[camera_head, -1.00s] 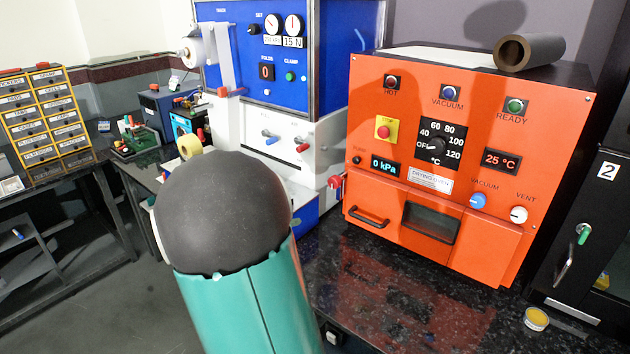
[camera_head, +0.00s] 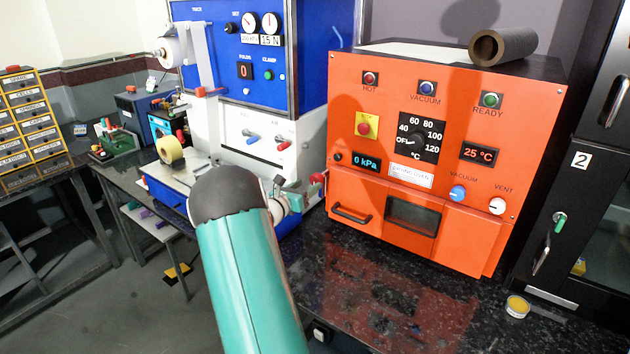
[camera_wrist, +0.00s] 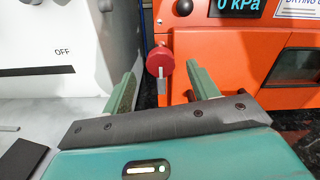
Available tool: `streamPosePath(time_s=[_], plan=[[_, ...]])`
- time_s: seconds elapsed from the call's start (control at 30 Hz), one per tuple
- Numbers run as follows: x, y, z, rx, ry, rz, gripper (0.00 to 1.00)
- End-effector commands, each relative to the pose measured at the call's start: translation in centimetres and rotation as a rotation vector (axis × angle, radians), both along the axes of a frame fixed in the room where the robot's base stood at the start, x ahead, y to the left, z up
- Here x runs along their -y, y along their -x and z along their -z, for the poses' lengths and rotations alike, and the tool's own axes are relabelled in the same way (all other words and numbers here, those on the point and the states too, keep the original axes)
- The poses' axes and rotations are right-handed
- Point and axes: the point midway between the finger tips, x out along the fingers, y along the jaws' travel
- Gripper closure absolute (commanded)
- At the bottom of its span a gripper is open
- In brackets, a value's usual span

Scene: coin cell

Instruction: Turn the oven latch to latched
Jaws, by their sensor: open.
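The drying oven (camera_head: 440,75) is an orange box on the dark counter. A red round knob (camera_head: 318,178), seemingly the oven latch, sits at the oven's left side. In the wrist view the red knob (camera_wrist: 160,62) has a short grey piece hanging below it, near the orange front's left edge. My gripper (camera_wrist: 158,84) is open, its two green fingers pointing towards the knob, one on either side of it in the picture. Nothing shows between the fingers except the knob beyond, and I cannot tell if they touch it. In the head view my arm hides most of the gripper.
A white and blue machine (camera_head: 262,125) stands close to the left of the oven, leaving a narrow gap. A dark tube (camera_head: 500,46) lies on the oven top. A small yellow tin (camera_head: 517,306) sits on the counter at right. The counter's front is clear.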

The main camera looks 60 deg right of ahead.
Motion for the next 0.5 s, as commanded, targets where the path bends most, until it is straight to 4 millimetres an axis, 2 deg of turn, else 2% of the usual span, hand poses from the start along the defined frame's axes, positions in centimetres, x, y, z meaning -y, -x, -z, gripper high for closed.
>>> streamPosePath(time_s=[0.03, 0.2, 0.33, 0.5], plan=[[1.1, 0.3, 0.1, 0.0, 0.001, 0.004, 0.41], [3.8, 0.7, 0.0, 0.0, 0.001, 0.003, 0.41], [5.0, 0.8, 0.0, 0.001, 0.0, 0.001, 0.41], [5.4, 0.9, 0.0, 0.0, 0.0, 0.0, 0.41]])
